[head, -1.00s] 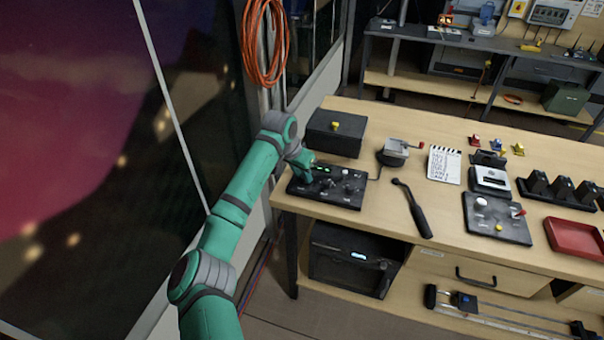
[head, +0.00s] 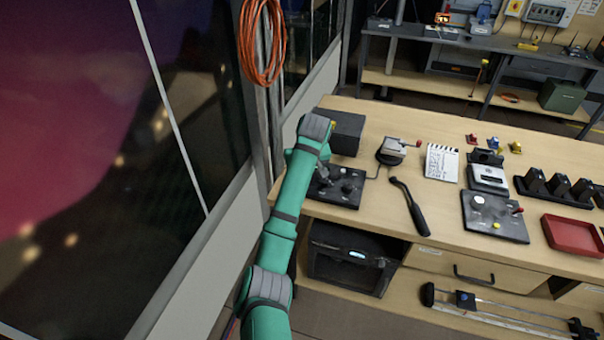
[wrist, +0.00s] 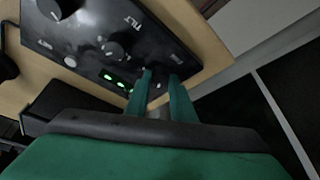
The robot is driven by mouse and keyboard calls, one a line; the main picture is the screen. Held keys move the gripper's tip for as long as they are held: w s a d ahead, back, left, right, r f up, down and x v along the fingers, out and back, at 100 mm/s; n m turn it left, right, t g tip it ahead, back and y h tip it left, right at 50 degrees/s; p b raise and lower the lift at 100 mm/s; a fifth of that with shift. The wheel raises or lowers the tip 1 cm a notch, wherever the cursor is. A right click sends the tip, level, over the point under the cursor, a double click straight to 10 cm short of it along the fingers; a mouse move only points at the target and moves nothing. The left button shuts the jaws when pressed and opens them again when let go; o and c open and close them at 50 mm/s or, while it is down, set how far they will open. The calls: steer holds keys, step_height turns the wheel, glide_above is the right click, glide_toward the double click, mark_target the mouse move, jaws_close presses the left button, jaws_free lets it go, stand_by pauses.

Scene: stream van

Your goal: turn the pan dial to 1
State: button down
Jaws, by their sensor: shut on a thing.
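The dark control panel (head: 345,192) lies at the left end of the wooden bench. In the wrist view the panel (wrist: 85,45) shows several round knobs, green lights and a knob marked TILT (wrist: 113,49). My gripper (wrist: 161,75) is at the panel's edge next to the green lights, its two green fingers shut on a small dark dial that I take to be the pan dial. The fingers mostly hide this dial, and its pointer and scale cannot be read. In the head view my arm covers the gripper and the panel's left part.
A black box (head: 346,133) stands right behind the panel. A black-handled tool (head: 409,207) and a small crank device (head: 391,152) lie to its right. A window wall is close on the left. The bench between the tool and the clapperboard (head: 441,163) is clear.

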steer(key=n, duration=0.1)
steer(key=n+y, duration=0.1)
steer(key=n, duration=0.1)
steer(key=n+g, duration=0.1)
steer(key=n, duration=0.1)
steer(key=shift+w+d+y, duration=0.1)
steer(key=shift+d+y, duration=0.2)
steer(key=shift+y, duration=0.1)
steer(key=shift+n+g, duration=0.3)
steer(key=shift+n, duration=0.5)
steer(key=shift+w+a, duration=0.1)
steer(key=shift+y, duration=0.3)
steer(key=c, duration=1.5)
jaws_free()
steer(key=shift+r, duration=0.1)
